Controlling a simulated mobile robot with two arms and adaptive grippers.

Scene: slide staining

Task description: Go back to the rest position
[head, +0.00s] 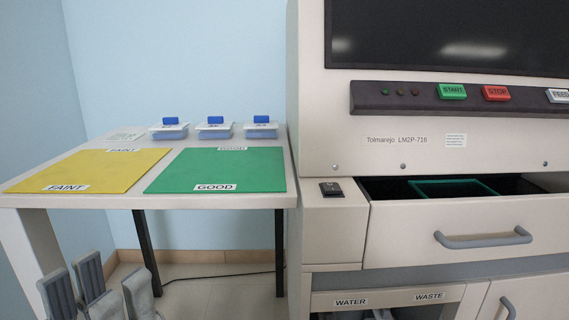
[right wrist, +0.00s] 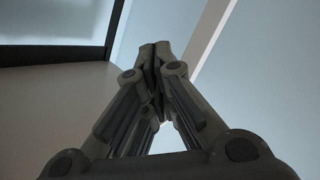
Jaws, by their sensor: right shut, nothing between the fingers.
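My left gripper (head: 100,292) shows at the lower left of the head view, in front of and below the side table's front edge. Its grey fingers point upward and stand apart, with nothing between them. The base of this gripper is cut off by the frame. My right gripper (right wrist: 155,52) is in the right wrist view. Its fingertips meet and hold nothing. Small grey shapes at the bottom edge of the head view, below the drawer, are too cut off to identify.
A side table (head: 170,202) holds a yellow FAINT mat (head: 95,168), a green GOOD mat (head: 222,170) and three blue-handled boxes (head: 214,130). The staining machine (head: 400,120) stands right, its drawer (head: 470,225) partly open with a green-rimmed tray (head: 455,187) inside.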

